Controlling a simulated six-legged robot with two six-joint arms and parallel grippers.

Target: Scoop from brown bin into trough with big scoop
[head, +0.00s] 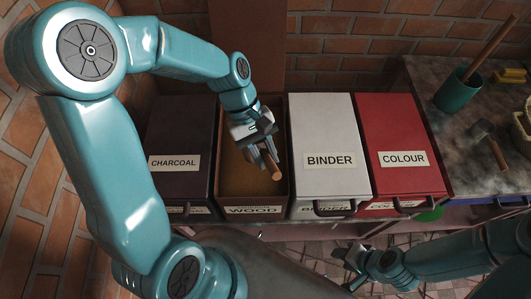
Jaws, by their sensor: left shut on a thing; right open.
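The brown bin (282,133), labelled WOOD, stands open between the charcoal bin and the binder bin, with brown powder (236,172) inside. My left gripper (265,153) is over the bin, shut on a wooden handle (276,173) whose end points down toward the bin's front right. The handle may be the big scoop's; its head is hidden behind the gripper or in the bin. My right gripper (350,266) is open and empty, low in front of the counter. I cannot see the trough clearly.
The charcoal bin (181,135), white binder bin (325,125) and red colour bin (397,125) have closed lids. On the right counter (425,80) stand a teal pot (458,92) with a stick, a hammer (484,132) and yellow items. A brick wall is behind.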

